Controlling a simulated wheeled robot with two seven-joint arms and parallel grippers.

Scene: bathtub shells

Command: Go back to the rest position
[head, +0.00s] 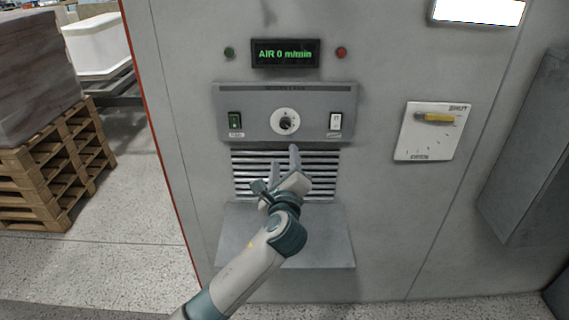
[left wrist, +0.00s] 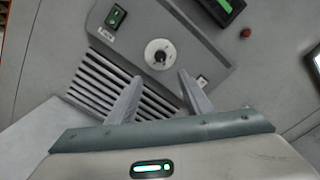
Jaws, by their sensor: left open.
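My left gripper (head: 285,164) is open and empty in front of the vent slats, below the control panel. In the left wrist view its two fingers (left wrist: 158,95) stand apart with nothing between them. The panel (head: 262,122) holds a round dial (head: 285,122), a green switch (head: 235,121) at its left and a white switch (head: 335,121) at its right. The dial also shows in the left wrist view (left wrist: 158,54), beyond the fingers and apart from them. My right gripper is not in view.
A grey shelf (head: 325,244) juts out below the vent (head: 325,172). A display (head: 285,53) above reads "AIR 0 m/min". A yellow handle (head: 435,117) on a white plate is at the right. A wooden pallet (head: 50,175) and a white tub (head: 97,42) stand at the left.

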